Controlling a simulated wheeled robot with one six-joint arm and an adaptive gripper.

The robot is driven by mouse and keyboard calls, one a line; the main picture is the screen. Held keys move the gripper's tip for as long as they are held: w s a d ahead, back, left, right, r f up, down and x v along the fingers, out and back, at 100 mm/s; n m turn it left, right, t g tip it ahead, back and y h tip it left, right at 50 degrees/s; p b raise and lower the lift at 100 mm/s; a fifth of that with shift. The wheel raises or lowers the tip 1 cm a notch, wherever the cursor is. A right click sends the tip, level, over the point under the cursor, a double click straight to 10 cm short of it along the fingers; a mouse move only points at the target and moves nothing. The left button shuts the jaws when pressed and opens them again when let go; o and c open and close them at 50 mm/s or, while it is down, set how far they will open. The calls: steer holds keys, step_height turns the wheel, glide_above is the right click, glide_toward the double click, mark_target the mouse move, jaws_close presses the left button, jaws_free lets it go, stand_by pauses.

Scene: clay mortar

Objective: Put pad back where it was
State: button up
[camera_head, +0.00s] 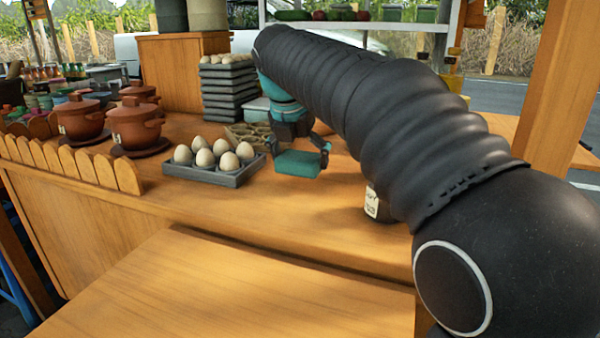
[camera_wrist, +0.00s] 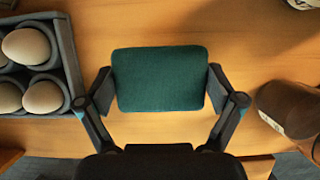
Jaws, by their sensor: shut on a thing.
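The pad (camera_head: 298,163) is a small teal block with rounded corners. My gripper (camera_head: 299,158) is shut on it, one finger at each short side. The wrist view shows the pad (camera_wrist: 160,79) level between the two fingers of my gripper (camera_wrist: 160,90), over the wooden counter (camera_wrist: 230,32). In the head view the pad is to the right of the egg tray; whether it touches the counter I cannot tell.
A grey tray (camera_head: 245,178) of several eggs stands left of the pad. A dark jar (camera_wrist: 289,108) stands to the right. Stacked egg trays (camera_head: 228,100) and brown pots (camera_head: 136,127) stand behind and left. The counter front is clear.

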mark_target(300, 172)
steer(key=shift+f, duration=1.6)
steer(key=shift+f+b, duration=0.2)
steer(key=shift+b, duration=0.1)
steer(key=o, duration=0.8)
steer(key=shift+c, duration=0.2)
steer(key=shift+r, duration=0.15)
steer(key=p+v, duration=0.2)
steer(key=v, duration=1)
